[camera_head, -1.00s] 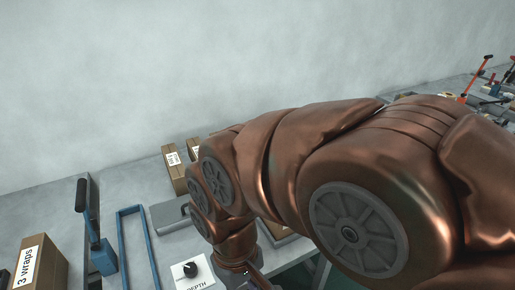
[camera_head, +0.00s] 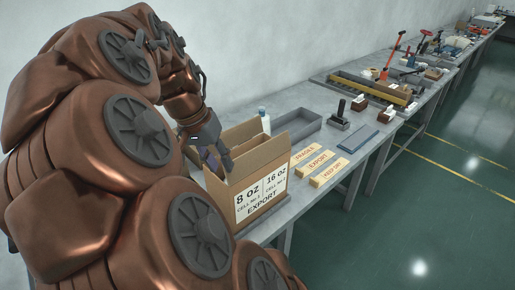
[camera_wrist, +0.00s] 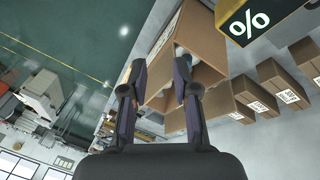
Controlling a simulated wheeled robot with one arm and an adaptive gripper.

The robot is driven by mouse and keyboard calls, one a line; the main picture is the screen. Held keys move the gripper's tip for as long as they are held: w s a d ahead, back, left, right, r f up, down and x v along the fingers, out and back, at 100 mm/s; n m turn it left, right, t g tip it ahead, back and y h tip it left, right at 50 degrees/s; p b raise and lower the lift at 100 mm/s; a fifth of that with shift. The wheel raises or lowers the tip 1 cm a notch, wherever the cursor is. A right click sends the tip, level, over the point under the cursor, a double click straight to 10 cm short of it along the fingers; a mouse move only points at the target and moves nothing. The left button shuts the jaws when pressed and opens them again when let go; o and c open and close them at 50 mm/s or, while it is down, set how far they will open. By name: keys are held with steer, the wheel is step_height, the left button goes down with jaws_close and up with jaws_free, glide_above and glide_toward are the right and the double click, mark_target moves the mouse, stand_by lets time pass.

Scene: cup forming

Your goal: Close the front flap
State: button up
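An open cardboard box (camera_head: 258,170) labelled "8 OZ", "16 OZ" and "EXPORT" stands on the bench in the head view. Its top is open, and its cardboard panels stand upright; I cannot tell exactly where the front flap's fold is. My gripper (camera_head: 217,158) points down at the box's open top, near its left side, partly hidden by my arm. In the wrist view my gripper (camera_wrist: 160,62) has its two fingers spread apart, with the brown box (camera_wrist: 205,40) beyond and beside them. I see nothing held; whether a finger touches cardboard is unclear.
Behind the box are a white bottle (camera_head: 265,120) and a grey tray (camera_head: 297,127). Yellow labelled strips (camera_head: 320,163) lie to its right, with a black-handled stamp (camera_head: 340,113) and a blue plate (camera_head: 357,138) beyond. Several smaller boxes (camera_wrist: 254,95) show in the wrist view.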

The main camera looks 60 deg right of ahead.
steer(key=d+m, duration=0.1)
steer(key=d, duration=0.1)
steer(key=d+r+m, duration=0.1)
steer(key=d, duration=0.1)
steer(key=w+d+m+g, duration=0.1)
steer(key=d, duration=0.2)
steer(key=shift+r+p, duration=0.25)
steer(key=shift+p, duration=0.1)
steer(key=m+g, duration=0.1)
steer(key=m, duration=0.1)
glide_toward(263, 151)
step_height(263, 151, down, 2)
steer(key=shift+m+g, duration=0.3)
steer(key=shift+g, duration=0.1)
steer(key=shift+d+p+x, duration=0.1)
steer(key=shift+p+x, duration=0.65)
steer(key=shift+x, duration=1.4)
steer(key=shift+d+p+x, duration=0.15)
steer(key=shift+p+x, duration=0.6)
steer(key=shift+x, duration=1.45)
steer(key=shift+c, duration=0.3)
jaws_close()
